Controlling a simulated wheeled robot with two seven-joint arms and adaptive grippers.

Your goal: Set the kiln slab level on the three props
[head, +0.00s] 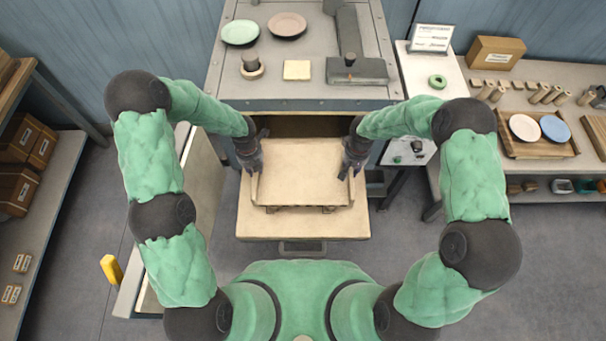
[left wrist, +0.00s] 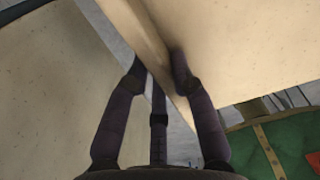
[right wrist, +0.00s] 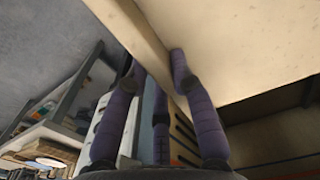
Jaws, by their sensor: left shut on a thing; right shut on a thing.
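The slab looks about level. Below it is a pale shelf (head: 300,226). Small dark bits show under the slab's front edge; I cannot tell whether they are props.
The dryer's grey top (head: 310,103) stands behind the slab and carries a green plate (head: 240,33) and a pink plate (head: 287,25). A side bench (head: 590,100) at the right holds a wooden tray with two plates. A rack (head: 50,190) stands at the left.

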